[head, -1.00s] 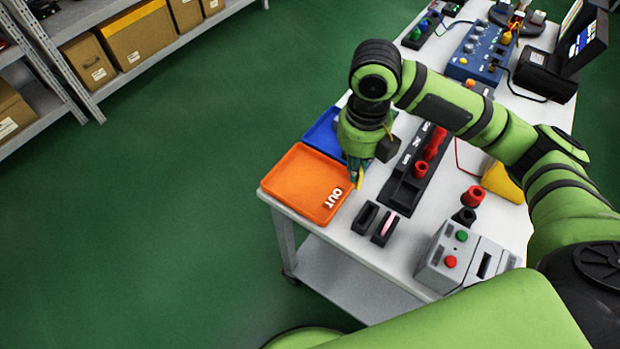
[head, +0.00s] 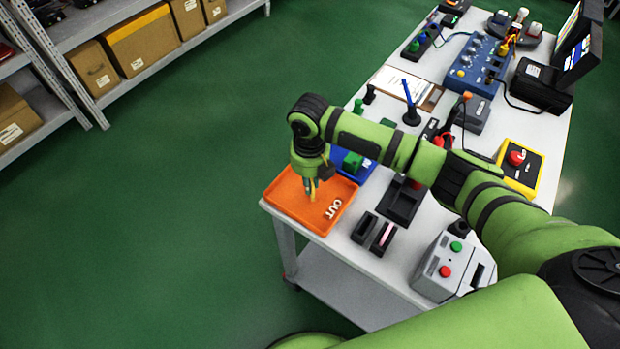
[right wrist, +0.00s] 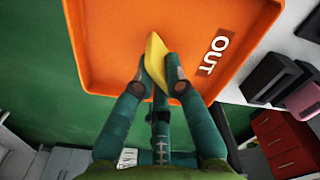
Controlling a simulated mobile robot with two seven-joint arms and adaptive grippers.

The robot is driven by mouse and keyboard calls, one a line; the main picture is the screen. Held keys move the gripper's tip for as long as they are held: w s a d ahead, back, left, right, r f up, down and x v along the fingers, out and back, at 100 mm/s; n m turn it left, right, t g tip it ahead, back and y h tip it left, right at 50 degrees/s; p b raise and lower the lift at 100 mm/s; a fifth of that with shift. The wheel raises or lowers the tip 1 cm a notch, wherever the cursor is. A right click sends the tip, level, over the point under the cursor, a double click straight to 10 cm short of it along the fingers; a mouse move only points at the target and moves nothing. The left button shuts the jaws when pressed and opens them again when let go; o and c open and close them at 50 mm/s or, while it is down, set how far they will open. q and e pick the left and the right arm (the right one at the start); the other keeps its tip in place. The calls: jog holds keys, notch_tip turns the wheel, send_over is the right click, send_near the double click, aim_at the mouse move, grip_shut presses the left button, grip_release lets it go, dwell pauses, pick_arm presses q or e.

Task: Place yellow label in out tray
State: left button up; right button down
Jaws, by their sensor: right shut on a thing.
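The orange out tray (head: 283,200) with white OUT lettering lies at the near left corner of the white table in the head view. It also fills the upper part of the right wrist view (right wrist: 110,40). My right gripper (head: 311,192) is over the tray, pointing down. In the right wrist view my right gripper (right wrist: 160,75) is shut on the yellow label (right wrist: 155,52). The label also shows as a small yellow piece (head: 312,196) in the head view. I cannot tell whether it touches the tray floor. My left gripper is not in view.
A blue tray (head: 368,170) with a green thing in it sits behind the out tray. Two small black holders (head: 365,228), one with a pink piece, and a grey box with buttons (head: 437,275) stand to the right. Green floor lies left of the table.

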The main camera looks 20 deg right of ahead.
jog(key=shift+f, duration=0.2)
jog(key=c, duration=1.3)
grip_release()
jog(key=shift+r, duration=0.15)
notch_tip(320, 180, up, 12)
jog(key=shift+b, duration=0.9)
jog(key=shift+a, duration=0.1)
